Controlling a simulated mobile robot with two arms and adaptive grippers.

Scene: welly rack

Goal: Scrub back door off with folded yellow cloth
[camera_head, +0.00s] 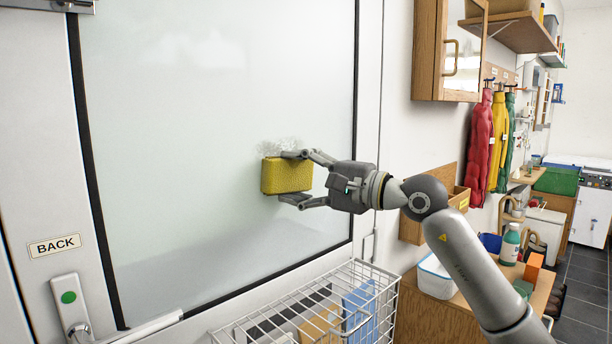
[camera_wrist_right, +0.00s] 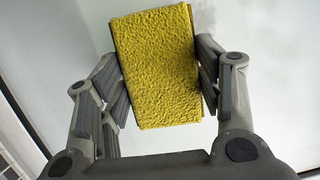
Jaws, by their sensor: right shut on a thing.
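The back door (camera_head: 180,110) fills the left of the head view, with a large frosted pane in a black seal and a "BACK" label (camera_head: 54,245). My right gripper (camera_head: 290,178) is shut on the folded yellow cloth (camera_head: 285,177), a thick textured block. It holds the cloth at the right part of the pane. Whether the cloth touches the glass I cannot tell. A whitish smudge (camera_head: 283,146) shows on the pane just above the cloth. In the right wrist view the cloth (camera_wrist_right: 158,70) sits between both fingers. My left gripper is not in view.
A white wire basket (camera_head: 265,325) stands below the pane. A door handle (camera_head: 78,328) is at the lower left. A wooden bench (camera_head: 420,318) holds a white tub (camera_head: 435,280) and a green bottle (camera_head: 510,243). A wooden cabinet (camera_head: 427,50) hangs on the wall at right.

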